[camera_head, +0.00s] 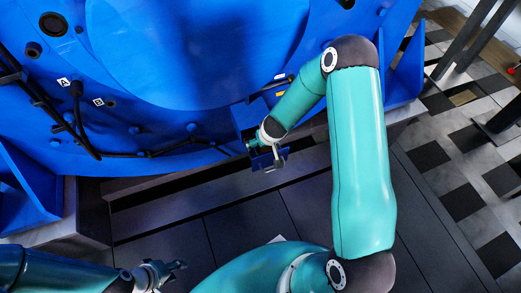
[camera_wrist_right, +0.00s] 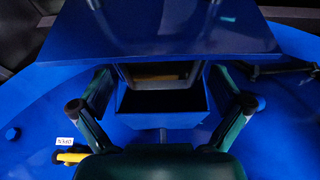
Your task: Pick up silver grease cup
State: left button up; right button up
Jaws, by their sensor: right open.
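I cannot make out the silver grease cup for certain. In the right wrist view, a grey-rimmed shape with a tan band (camera_wrist_right: 160,75) shows under the edge of a blue panel, and I cannot tell what it is. An open blue box (camera_wrist_right: 160,118) is just in front of it, its inside dark. My right gripper (camera_wrist_right: 161,84) is open, its fingers on either side of the box, with nothing seen held. In the head view this gripper (camera_head: 268,150) is at the blue housing, partly hidden. My left gripper (camera_head: 174,272) is low, over the dark floor; its finger gap is unclear.
The large blue motor housing (camera_head: 190,50) fills the top of the head view, with black cables (camera_head: 75,130) along its left side. White labels A (camera_head: 63,82) and B (camera_head: 98,102) mark it. Dark floor panels (camera_head: 240,230) lie below. Checkered floor (camera_head: 460,150) lies at right.

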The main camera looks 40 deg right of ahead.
jog(key=shift+x, duration=1.15)
jog(key=c, duration=1)
jog(key=shift+c, duration=0.2)
jog(key=shift+r, duration=0.15)
